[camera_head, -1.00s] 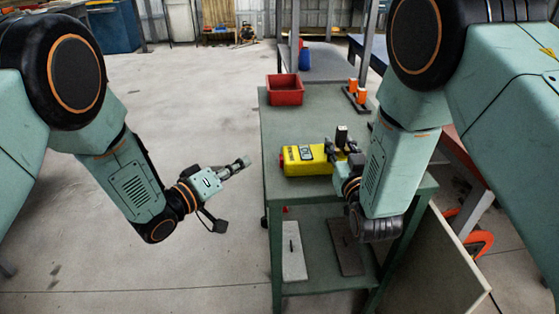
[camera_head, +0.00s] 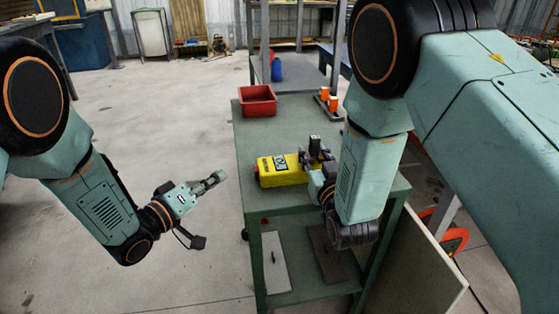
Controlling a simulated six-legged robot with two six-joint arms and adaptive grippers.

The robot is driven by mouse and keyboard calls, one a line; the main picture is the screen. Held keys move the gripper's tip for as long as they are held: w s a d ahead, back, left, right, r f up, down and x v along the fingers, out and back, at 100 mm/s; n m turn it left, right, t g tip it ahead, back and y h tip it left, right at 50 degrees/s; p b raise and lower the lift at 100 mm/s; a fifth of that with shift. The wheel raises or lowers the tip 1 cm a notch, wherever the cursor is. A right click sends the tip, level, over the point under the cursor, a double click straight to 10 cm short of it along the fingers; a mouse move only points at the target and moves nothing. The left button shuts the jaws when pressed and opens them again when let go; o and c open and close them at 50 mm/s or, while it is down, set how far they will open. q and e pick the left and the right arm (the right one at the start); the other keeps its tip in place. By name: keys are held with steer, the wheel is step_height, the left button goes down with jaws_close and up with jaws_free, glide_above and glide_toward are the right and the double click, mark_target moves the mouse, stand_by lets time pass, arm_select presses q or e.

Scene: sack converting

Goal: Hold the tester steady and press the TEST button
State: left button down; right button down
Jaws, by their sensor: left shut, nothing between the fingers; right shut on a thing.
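The yellow tester (camera_head: 283,171) lies on the green bench top, with dark labels on its upper face and a small red part at its left end. My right gripper (camera_head: 312,162) is shut on the tester's right end, and the gripper and arm hide part of that end. My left gripper (camera_head: 218,180) is shut and empty, in the air to the left of the bench and apart from the tester. I cannot make out which part of the tester is the TEST button.
The green bench (camera_head: 262,135) has a red bin (camera_head: 257,101) at its back left and an orange-and-black item (camera_head: 328,99) at its back right. Plates stand on its lower shelf. A pale panel (camera_head: 412,265) leans at the right. Floor left of the bench is clear.

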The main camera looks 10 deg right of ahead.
steer(key=c, duration=0.9)
jaws_free()
steer(key=shift+o, duration=0.2)
